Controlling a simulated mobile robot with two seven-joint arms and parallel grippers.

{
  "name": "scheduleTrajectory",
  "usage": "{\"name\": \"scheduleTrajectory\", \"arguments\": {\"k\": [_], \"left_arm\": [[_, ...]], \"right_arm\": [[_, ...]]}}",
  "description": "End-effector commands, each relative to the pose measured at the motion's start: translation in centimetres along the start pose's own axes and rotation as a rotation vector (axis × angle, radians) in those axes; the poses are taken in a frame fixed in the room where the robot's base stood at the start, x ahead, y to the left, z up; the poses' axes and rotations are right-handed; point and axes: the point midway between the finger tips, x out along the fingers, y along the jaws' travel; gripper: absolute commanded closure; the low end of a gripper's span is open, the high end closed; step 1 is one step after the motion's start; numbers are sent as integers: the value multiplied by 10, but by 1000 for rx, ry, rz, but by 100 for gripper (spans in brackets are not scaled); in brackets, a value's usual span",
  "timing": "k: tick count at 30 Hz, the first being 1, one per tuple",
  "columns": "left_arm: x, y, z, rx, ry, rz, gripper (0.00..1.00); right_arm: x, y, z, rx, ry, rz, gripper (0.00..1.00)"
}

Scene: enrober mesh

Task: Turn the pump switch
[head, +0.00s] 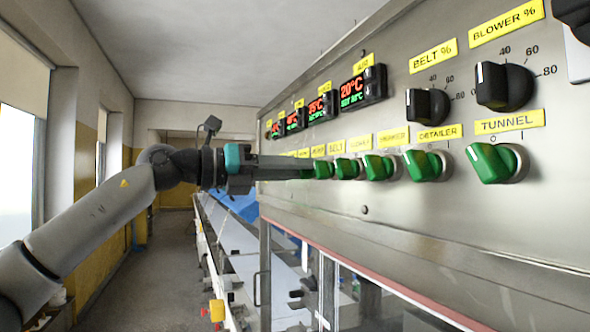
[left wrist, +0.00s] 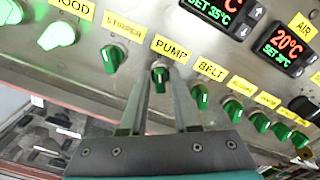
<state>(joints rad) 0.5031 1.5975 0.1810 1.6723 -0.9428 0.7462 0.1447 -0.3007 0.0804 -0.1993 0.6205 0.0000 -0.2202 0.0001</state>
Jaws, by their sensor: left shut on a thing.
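The pump switch (left wrist: 160,73) is a green rotary knob under the yellow PUMP label (left wrist: 171,48) in the left wrist view. My left gripper (left wrist: 162,88) reaches up to it with one finger on each side and is shut on it. The knob looks about upright, but its exact angle is hard to tell. In the head view my left gripper (head: 308,170) meets the panel at the far end of the row of green knobs, and the pump switch is mostly hidden there. My right gripper is not in view.
Temperature displays (head: 361,88) and black dials (head: 504,86) sit above. The aisle floor (head: 150,255) is clear.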

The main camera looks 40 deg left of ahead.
Motion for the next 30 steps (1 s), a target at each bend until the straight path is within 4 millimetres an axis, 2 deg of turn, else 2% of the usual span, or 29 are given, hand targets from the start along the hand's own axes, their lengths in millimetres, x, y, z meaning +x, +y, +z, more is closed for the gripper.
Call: {"name": "scheduleTrajectory", "arguments": {"k": [1,2,6,14,19,23,30], "left_arm": [[0,0,1,-1,-3,-1,100],[0,0,1,-1,-3,-1,68],[0,0,1,0,-2,-1,55],[-1,0,0,1,-2,-1,55],[-9,1,-1,3,-3,-1,55],[-22,2,-3,2,-4,-1,55],[-57,2,-3,2,-6,-1,55]], "right_arm": [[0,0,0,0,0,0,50],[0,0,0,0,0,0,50],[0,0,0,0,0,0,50],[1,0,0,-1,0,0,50],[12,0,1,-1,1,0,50],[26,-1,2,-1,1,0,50],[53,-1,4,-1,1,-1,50]]}}
